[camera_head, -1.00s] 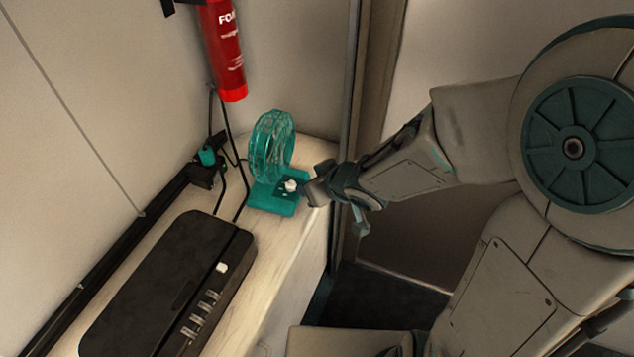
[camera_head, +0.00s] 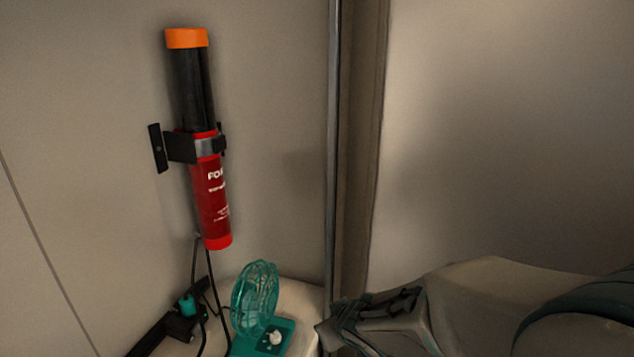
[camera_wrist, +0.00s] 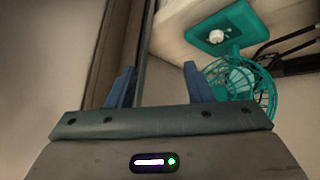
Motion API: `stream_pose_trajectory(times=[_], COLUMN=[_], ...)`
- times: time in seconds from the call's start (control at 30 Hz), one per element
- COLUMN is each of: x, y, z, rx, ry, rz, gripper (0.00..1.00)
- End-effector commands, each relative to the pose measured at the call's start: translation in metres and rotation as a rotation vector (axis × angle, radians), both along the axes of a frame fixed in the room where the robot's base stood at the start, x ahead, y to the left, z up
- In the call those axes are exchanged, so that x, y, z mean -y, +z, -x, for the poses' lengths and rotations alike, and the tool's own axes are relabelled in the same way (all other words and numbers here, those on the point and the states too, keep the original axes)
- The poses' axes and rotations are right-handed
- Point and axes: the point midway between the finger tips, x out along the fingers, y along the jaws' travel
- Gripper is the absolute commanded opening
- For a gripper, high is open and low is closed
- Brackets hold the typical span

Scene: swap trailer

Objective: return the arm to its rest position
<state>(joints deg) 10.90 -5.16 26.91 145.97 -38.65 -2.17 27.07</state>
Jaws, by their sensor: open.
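My gripper (camera_wrist: 158,88) is in the wrist view with its two blue fingers spread apart and nothing between them. In the head view my arm reaches in from the lower right, and its far end lies close to the right of a teal fan (camera_head: 257,298); the fingertips are not clear there. The fan also shows in the wrist view (camera_wrist: 240,78), beyond and to the right of the fingers. Its base carries a white knob (camera_head: 276,338).
A red and black extinguisher (camera_head: 212,200) with an orange cap hangs on the wall in a black bracket (camera_head: 185,147). Cables run below it to the pale counter (camera_head: 298,298). A vertical metal edge (camera_head: 334,130) stands right of the fan. The wall right of it is bare.

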Motion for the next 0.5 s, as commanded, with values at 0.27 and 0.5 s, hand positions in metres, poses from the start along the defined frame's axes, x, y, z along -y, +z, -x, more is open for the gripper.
stream_pose_trajectory(times=[0.27,0.5], x=[0.1,0.113], y=[0.075,0.106], z=[0.055,0.118], rx=[-0.179,-0.397], ry=[-0.389,-0.49], rz=[0.107,-0.005], gripper=[0.47,0.47])
